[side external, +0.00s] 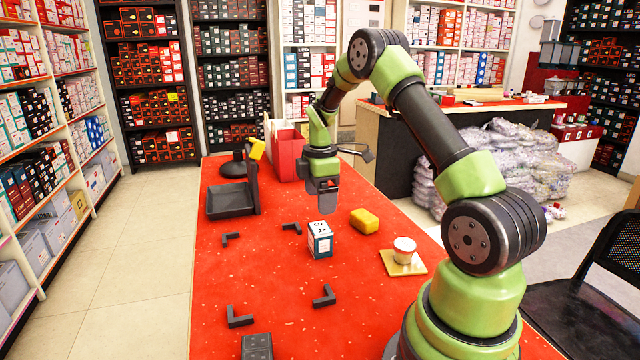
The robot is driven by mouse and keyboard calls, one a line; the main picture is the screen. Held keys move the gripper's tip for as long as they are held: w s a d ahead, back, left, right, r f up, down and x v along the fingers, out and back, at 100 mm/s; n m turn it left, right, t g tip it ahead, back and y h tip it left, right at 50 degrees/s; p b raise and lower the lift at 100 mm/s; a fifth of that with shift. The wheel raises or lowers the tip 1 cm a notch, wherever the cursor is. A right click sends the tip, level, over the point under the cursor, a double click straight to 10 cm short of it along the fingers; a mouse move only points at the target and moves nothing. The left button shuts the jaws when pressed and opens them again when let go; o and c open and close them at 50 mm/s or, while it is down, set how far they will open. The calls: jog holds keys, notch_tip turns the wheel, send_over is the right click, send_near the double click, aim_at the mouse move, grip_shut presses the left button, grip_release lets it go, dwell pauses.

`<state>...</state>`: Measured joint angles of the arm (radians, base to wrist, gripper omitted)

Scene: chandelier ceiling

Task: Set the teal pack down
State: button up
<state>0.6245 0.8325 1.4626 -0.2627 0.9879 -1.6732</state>
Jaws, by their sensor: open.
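The teal pack (320,243) is a small box with a white top with dark marks, and white and dark blue-teal sides. It stands upright on the red table (270,300), near the middle of the side external view. My gripper (328,204) points down just above and behind the pack in the picture. It is open, with nothing seen between its fingers. A small gap seems to separate the fingertips from the pack's top, but the exact distance is hard to tell.
A yellow block (365,220) lies right of the pack. A white cup (404,246) stands on a wooden coaster (404,268). Several black corner brackets (239,319) lie left and in front. A black tray (228,203) and a red box (286,156) stand behind.

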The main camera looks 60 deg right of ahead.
jog(key=s+a+r+m+t, duration=0.3)
jog(key=a+r+m, duration=0.2)
jog(key=a+r, duration=0.95)
jog(key=s+a+r+m+t+y, duration=0.2)
jog(key=s+a+r+m+t, duration=0.2)
jog(key=s+a+m, duration=0.4)
jog(key=s+a, duration=0.2)
jog(key=s, duration=0.3)
jog(key=shift+r, duration=0.15)
